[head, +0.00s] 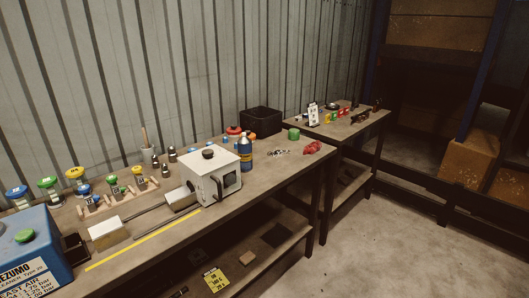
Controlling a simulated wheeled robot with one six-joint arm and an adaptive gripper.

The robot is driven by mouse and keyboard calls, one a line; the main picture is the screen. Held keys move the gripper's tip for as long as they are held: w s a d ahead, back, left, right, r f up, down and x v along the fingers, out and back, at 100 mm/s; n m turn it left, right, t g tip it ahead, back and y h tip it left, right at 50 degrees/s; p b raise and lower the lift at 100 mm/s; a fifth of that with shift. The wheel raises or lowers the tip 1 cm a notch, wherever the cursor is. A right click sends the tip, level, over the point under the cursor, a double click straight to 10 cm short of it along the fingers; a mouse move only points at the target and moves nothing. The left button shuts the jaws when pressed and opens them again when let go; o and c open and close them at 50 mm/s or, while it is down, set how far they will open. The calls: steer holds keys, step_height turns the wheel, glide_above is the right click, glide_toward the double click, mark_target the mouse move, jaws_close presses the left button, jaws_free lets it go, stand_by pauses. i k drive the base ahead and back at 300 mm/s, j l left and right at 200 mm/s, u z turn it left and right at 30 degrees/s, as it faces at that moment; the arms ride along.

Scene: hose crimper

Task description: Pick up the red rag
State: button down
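A small crumpled red thing, which looks like the red rag (312,147), lies on the long workbench (262,168) near its far right end, close to the front edge. A green round object (293,134) sits just behind and left of it. Nothing covers the rag in the head view. My gripper is not in view.
A white boxy machine (210,178) and a blue bottle (245,154) stand left of the rag. A black bin (261,121) is behind it. A second table (345,127) adjoins at right. The concrete floor (390,255) in front at right is clear.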

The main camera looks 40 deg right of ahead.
mark_target(313, 147)
steer(key=i+l+z, duration=0.15)
steer(key=z, duration=0.3)
steer(key=i+l+z, duration=0.2)
steer(key=z, duration=0.25)
steer(key=k+j+z, duration=0.1)
steer(key=k+z, duration=0.25)
steer(key=i+l+z, duration=0.1)
steer(key=i+z, duration=0.8)
steer(key=k+j, duration=0.05)
steer(key=k, duration=0.05)
